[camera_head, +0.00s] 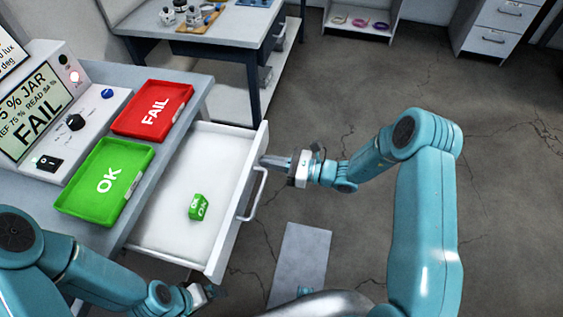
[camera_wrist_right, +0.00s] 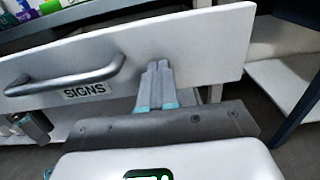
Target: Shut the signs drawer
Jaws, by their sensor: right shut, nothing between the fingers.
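The signs drawer (camera_head: 168,205) is pulled out from under the bench in the head view. A small green block marked OK (camera_head: 198,207) stands inside it. In the right wrist view the drawer front (camera_wrist_right: 205,45) carries a grey bar handle (camera_wrist_right: 65,77) and a SIGNS label (camera_wrist_right: 84,90). My right gripper (camera_head: 268,161) is shut and empty. Its fingertips (camera_wrist_right: 158,68) are at the drawer front, to the right of the handle in the wrist view; I cannot tell if they touch. My left gripper (camera_head: 212,292) is low by the drawer's near side, its fingers too small to judge.
A green OK tray (camera_head: 75,202) and a red FAIL tray (camera_head: 124,122) lie on the bench beside the tester panel (camera_head: 38,115). Another table (camera_head: 215,45) stands behind. A white cabinet (camera_head: 497,25) is at the back right. The floor right of the drawer is mostly clear.

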